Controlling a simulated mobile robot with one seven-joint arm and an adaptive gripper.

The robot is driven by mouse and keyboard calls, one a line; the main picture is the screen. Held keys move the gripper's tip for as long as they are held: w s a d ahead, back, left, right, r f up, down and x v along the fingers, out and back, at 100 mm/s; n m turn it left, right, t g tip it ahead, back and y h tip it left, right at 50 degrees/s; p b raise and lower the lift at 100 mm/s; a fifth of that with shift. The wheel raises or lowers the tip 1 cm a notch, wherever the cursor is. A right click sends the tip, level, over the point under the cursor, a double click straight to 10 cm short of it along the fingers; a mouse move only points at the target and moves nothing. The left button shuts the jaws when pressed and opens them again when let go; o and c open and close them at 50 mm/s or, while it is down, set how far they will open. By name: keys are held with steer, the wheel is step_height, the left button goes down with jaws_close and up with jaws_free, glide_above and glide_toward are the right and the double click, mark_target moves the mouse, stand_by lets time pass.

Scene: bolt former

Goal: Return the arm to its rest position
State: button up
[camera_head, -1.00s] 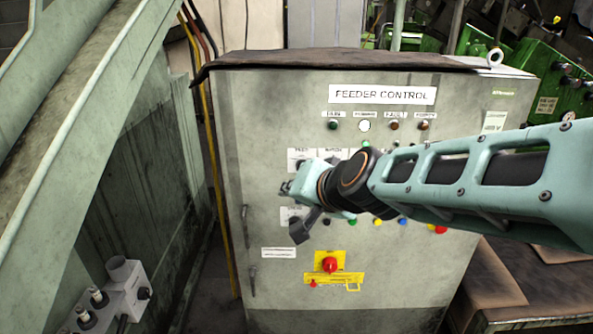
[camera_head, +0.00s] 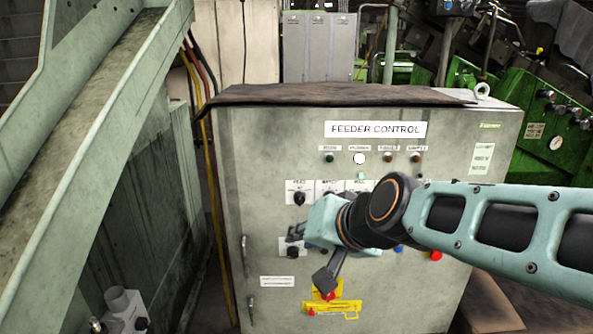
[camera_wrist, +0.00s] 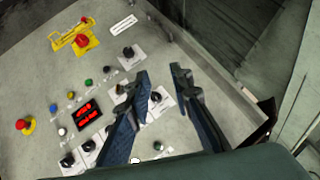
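My arm reaches in from the right in the head view, in front of the grey feeder control cabinet (camera_head: 250,160). My gripper (camera_head: 322,284) points down and left there, and its far parts overlap the top of the yellow-backed red rotary switch (camera_head: 331,304). In the wrist view my gripper (camera_wrist: 160,82) shows two dark fingers spread apart with nothing between them. The cabinet panel (camera_wrist: 185,50) lies beyond the fingertips. Contact with the panel cannot be told. The arm hides the middle right of the panel in the head view.
A lit white lamp (camera_head: 359,158) and black selector knobs (camera_head: 299,199) sit on the panel. The wrist view shows a red digital display (camera_wrist: 88,111) and a red emergency button (camera_wrist: 22,125). A sloping green-grey chute (camera_head: 90,130) stands left; green machinery (camera_head: 545,130) stands right.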

steer(key=s+d+r+g+h+p, duration=0.1)
steer(key=s+d+h+p, duration=0.1)
steer(key=s+d, duration=0.4)
steer(key=s+d+r+n+g+h+p, duration=0.1)
steer(key=s+d+g+h+p, duration=0.1)
steer(key=s+d, duration=0.4)
steer(key=s+p, duration=0.1)
steer(key=s, duration=0.2)
steer(key=shift+r+h, duration=0.4)
steer(key=shift+d, duration=0.1)
